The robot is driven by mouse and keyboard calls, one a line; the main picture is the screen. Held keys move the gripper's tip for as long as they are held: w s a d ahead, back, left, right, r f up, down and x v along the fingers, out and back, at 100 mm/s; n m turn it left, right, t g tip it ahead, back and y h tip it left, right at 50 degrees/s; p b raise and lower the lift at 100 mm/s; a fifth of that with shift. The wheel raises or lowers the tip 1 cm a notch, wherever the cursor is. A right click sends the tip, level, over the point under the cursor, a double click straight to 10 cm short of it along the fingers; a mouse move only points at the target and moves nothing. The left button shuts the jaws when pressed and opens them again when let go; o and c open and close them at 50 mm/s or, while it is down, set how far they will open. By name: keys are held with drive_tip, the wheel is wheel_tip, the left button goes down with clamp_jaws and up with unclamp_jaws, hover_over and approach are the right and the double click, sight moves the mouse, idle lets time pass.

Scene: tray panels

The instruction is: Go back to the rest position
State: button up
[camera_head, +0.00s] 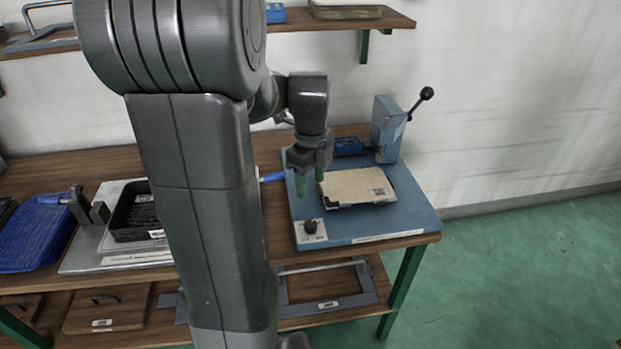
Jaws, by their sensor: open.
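My gripper (310,182) is open, with its green fingertips pointing down over the left part of a blue base plate (385,222). It looks empty. A tan, flat panel (357,186) with a small label lies on the blue plate, just right of the fingertips. I cannot tell whether the fingers touch the plate or the panel. My grey arm fills the left middle of the view and hides part of the bench behind it.
A blue lever press (388,130) stands at the plate's back right; a black knob (310,227) sits at its front left. On the wooden bench (120,162) are a black tray (133,216) and a blue tray (38,232). A shelf (345,22) hangs above. Green floor at right is clear.

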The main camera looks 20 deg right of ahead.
sight(311, 223)
drive_tip(key=shift+f, duration=0.1)
wheel_tip(311, 223, down, 14)
drive_tip(key=shift+r+b, duration=0.15)
drive_tip(key=shift+b, duration=0.4)
drive_tip(key=shift+r, duration=0.1)
idle(0.3)
drive_tip(key=shift+f, duration=0.35)
drive_tip(key=shift+r+n, duration=0.2)
drive_tip(key=shift+n, duration=0.3)
drive_tip(key=n, duration=0.3)
drive_tip(key=shift+n, duration=0.4)
drive_tip(key=n+p, duration=0.1)
drive_tip(key=n, duration=1)
drive_tip(key=shift+r+p, duration=0.1)
drive_tip(key=shift+p, duration=0.25)
drive_tip(key=shift+n+p, duration=0.45)
drive_tip(key=shift+n, duration=2.25)
